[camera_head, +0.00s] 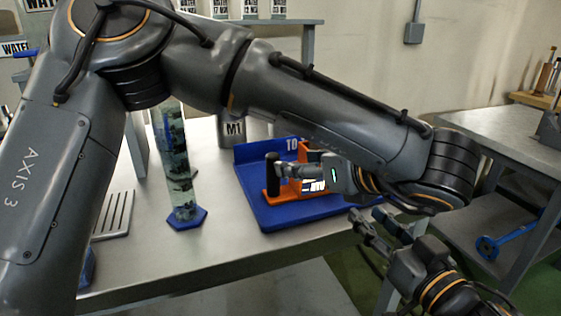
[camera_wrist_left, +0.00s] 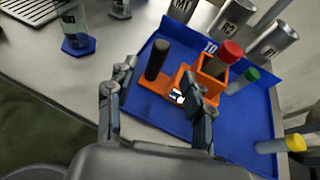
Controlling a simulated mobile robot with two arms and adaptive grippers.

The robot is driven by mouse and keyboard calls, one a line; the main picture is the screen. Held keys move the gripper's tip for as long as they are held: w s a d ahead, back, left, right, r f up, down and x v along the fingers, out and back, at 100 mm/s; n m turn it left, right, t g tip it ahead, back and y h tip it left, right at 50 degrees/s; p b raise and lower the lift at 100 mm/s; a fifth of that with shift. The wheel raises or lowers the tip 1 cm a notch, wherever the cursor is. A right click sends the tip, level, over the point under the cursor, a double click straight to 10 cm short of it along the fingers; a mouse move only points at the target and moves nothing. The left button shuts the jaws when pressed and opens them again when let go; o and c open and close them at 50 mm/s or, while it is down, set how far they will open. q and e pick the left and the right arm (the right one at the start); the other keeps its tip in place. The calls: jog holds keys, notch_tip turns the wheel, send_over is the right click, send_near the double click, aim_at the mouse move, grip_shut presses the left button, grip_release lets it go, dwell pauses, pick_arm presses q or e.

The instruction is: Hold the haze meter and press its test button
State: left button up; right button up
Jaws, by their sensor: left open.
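The orange device that I take for the haze meter (camera_head: 271,195) stands in a blue tray, with an upright black cylinder (camera_head: 272,168) on its base. In the left wrist view the orange base (camera_wrist_left: 150,84) and the black cylinder (camera_wrist_left: 157,60) lie ahead of the fingers. My left gripper (camera_head: 284,171) is open close beside the cylinder; in the wrist view its fingers (camera_wrist_left: 152,88) are apart and hold nothing. A small white label or screen (camera_wrist_left: 177,96) shows near the right finger. I cannot make out the test button. My right gripper (camera_head: 368,222) appears open and empty, right of the tray.
The blue tray (camera_head: 247,153) also holds an orange box (camera_wrist_left: 213,69), a red-capped vial (camera_wrist_left: 231,51), a green-capped vial (camera_wrist_left: 250,75) and a yellow-capped vial (camera_wrist_left: 294,143). A tall glass cylinder (camera_head: 178,165) stands left of the tray. Metal cans (camera_wrist_left: 233,16) stand behind it.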

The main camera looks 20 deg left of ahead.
aim_at(272, 162)
pick_arm(q)
jog(key=x, duration=0.9)
jog(key=shift+w+a+f, duration=0.2)
jog(key=shift+a+f, duration=0.05)
jog(key=shift+a, duration=0.05)
